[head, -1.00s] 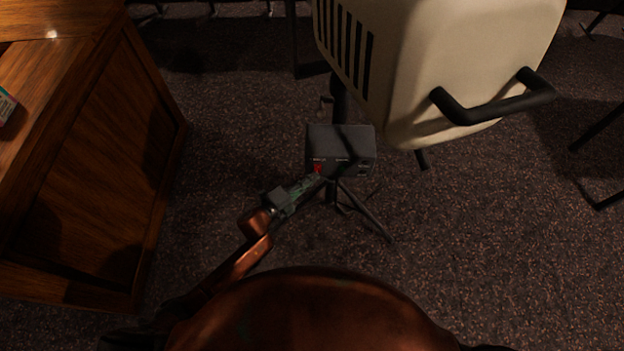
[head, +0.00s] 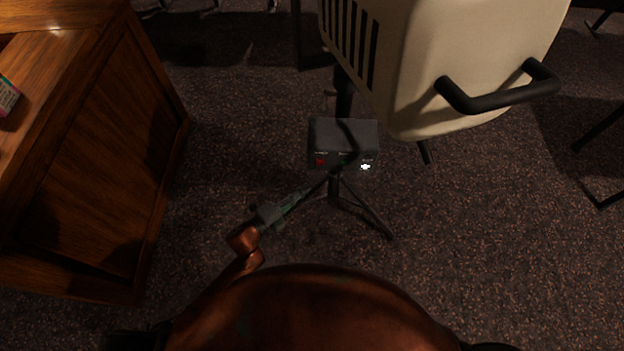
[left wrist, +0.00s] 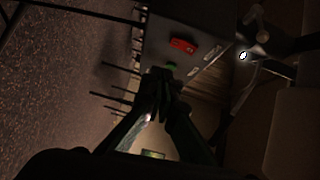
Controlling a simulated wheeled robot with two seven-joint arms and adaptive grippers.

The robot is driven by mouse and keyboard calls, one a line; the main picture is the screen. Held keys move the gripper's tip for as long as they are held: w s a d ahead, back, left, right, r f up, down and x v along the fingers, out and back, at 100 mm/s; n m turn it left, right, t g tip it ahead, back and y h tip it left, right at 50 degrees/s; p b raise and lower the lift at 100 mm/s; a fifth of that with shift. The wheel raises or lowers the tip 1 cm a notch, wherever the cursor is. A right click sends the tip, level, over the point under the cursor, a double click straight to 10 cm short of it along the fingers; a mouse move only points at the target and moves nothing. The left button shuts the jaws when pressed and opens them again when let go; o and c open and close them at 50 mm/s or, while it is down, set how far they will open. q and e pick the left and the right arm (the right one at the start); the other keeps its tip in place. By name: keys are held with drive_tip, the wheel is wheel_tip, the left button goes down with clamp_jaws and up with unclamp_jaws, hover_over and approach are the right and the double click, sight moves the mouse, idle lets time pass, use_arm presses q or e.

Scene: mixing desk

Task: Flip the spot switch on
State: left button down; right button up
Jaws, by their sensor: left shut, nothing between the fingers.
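A dark control box (head: 343,136) sits on the stand below the large cream lamp housing. On its front edge are a red switch (head: 320,161), a small green mark (head: 344,162) and a bright white light (head: 365,166). The labels are too small to read. My left gripper (head: 308,191) is shut and empty, just below the box and apart from the red switch. In the left wrist view its fingertips (left wrist: 166,82) point at the box, near the green mark and below the red switch (left wrist: 183,46). My right gripper is out of view.
The cream housing (head: 470,55) with a black handle (head: 500,95) hangs above and right of the box. The stand's thin legs (head: 368,212) spread below it. A wooden desk (head: 100,170) stands at left. Open carpet lies between desk and stand.

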use_arm(q)
drive_tip(key=v, duration=0.5)
drive_tip(key=shift+s+f, duration=0.15)
drive_tip(key=shift+f, duration=0.15)
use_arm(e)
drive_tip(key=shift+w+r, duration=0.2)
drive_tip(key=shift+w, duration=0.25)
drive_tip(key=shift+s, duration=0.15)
